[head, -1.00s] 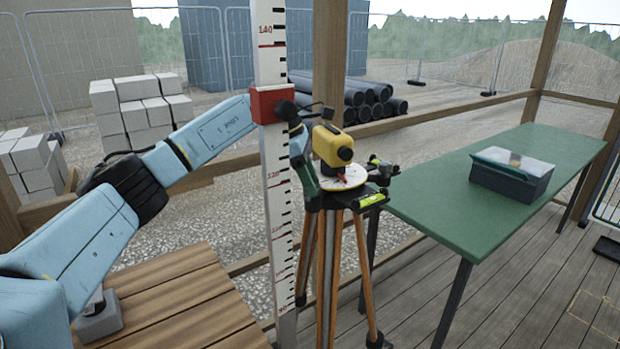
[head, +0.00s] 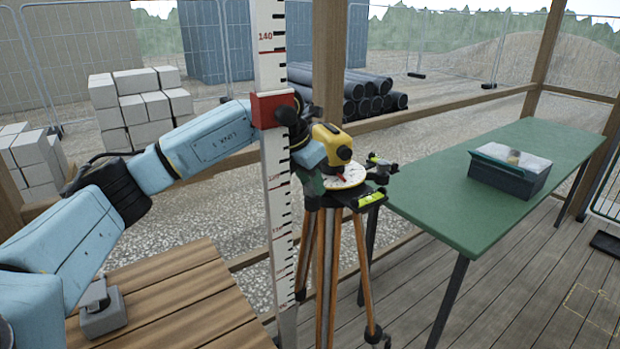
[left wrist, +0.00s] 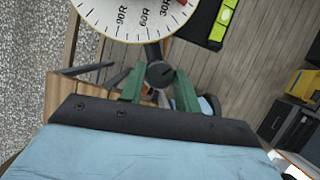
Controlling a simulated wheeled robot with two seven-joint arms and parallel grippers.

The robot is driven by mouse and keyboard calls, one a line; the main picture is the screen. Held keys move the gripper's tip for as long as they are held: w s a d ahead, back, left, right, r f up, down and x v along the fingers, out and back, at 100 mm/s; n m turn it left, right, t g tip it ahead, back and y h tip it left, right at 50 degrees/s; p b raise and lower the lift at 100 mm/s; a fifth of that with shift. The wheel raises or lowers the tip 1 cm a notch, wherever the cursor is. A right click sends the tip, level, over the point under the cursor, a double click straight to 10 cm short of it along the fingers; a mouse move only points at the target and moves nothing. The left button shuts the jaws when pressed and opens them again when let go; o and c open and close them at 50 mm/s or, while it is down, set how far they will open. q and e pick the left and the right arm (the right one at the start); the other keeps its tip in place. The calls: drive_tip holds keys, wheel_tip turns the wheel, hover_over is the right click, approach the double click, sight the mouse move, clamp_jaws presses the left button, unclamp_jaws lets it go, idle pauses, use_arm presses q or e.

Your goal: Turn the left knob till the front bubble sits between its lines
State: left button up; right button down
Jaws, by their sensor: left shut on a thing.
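The yellow level (head: 332,146) sits on a white graduated dial (head: 350,178) atop a wooden-legged tripod (head: 325,270). A yellow-green front vial (head: 371,198) is on the dial's right front side; it also shows at the top of the left wrist view (left wrist: 223,18). Its bubble is too small to place against the lines. My left gripper (left wrist: 160,88) is shut on the dark left knob (left wrist: 160,73), its green fingers on either side of it just below the dial. In the head view the measuring staff partly covers my left wrist. My right gripper is out of view.
The red-clamped staff (head: 278,200) stands close in front of my left forearm. A green table (head: 470,200) with a lidded box (head: 510,170) is at the right. A wooden bench top (head: 170,310) lies below my arm. Black pipes (head: 370,95) lie behind.

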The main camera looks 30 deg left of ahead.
use_arm(q)
drive_tip(key=shift+n+y, duration=0.3)
drive_tip(key=shift+n, duration=0.4)
drive_tip(key=o, duration=1)
drive_tip(key=shift+r, duration=0.1)
drive_tip(key=v, duration=1.3)
drive_tip(key=shift+s+d+r, duration=0.1)
